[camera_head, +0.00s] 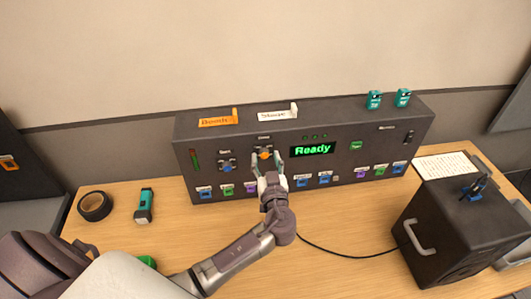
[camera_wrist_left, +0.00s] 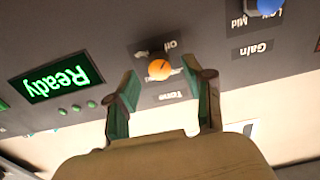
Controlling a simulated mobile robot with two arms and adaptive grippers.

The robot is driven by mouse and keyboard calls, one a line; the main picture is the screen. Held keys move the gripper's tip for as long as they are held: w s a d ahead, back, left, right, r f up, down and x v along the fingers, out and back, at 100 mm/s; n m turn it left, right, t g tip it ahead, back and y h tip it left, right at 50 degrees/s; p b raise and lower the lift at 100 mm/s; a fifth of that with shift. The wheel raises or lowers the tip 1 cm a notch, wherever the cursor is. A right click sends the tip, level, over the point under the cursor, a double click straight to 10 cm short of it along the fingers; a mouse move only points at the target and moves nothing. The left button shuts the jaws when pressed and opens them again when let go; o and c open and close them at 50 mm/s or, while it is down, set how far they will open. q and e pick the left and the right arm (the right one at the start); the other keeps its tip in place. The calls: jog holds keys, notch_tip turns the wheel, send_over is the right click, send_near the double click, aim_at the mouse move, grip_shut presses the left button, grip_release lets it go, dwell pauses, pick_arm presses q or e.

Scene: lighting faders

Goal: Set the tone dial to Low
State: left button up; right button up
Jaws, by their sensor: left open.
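The tone dial (camera_head: 265,153) is an orange round knob on the dark front panel of the console (camera_head: 350,125), left of the green "Ready" display. In the left wrist view the panel appears upside down. There the orange dial (camera_wrist_left: 159,69) has the "Tone" label (camera_wrist_left: 175,96) below it and "Off" above it to the right; the other position words are partly hidden or too small to read. My left gripper (camera_head: 267,170) is open in front of the dial. In the wrist view its two fingers (camera_wrist_left: 164,82) stand on either side of the dial, with no visible contact. My right gripper is out of view.
A blue gain dial (camera_head: 227,167) sits left of the tone dial. Several coloured controls line the panel's lower edge. Black tape (camera_head: 95,206) and a teal-black tool (camera_head: 144,206) lie left on the table. A dark box (camera_head: 440,235) with a handle stands right, near a black cable.

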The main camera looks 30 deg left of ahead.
pick_arm(q)
jog(key=shift+w+a, duration=0.35)
jog(key=shift+w, duration=0.05)
